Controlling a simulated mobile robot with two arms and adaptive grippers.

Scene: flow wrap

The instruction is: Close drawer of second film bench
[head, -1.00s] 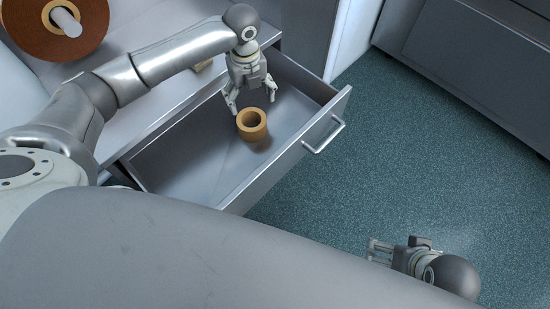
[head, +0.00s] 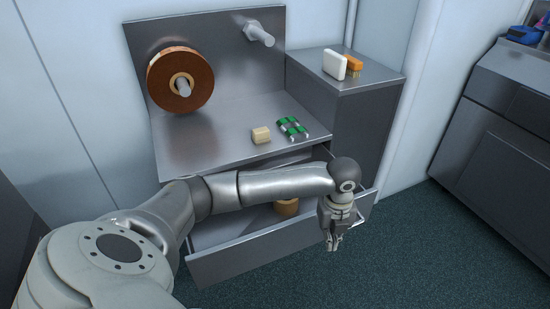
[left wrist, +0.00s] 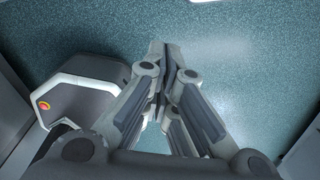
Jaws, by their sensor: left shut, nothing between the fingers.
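The film bench (head: 205,139) stands ahead in the head view, and its grey drawer (head: 235,259) is pulled out below the worktop. A tan ring-shaped core (head: 287,208) lies in the drawer, partly hidden by my left arm. In the left wrist view my left gripper's fingers (left wrist: 163,65) are together above the floor, and the drawer cannot be made out for certain. My right gripper is not in view.
A brown film roll (head: 180,80) hangs on a spindle at the bench's back. A tan block (head: 261,135) and a green-and-white item (head: 292,127) lie on the worktop. A side cabinet (head: 345,75) carries a white and an orange object. The floor (head: 440,250) at right is clear.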

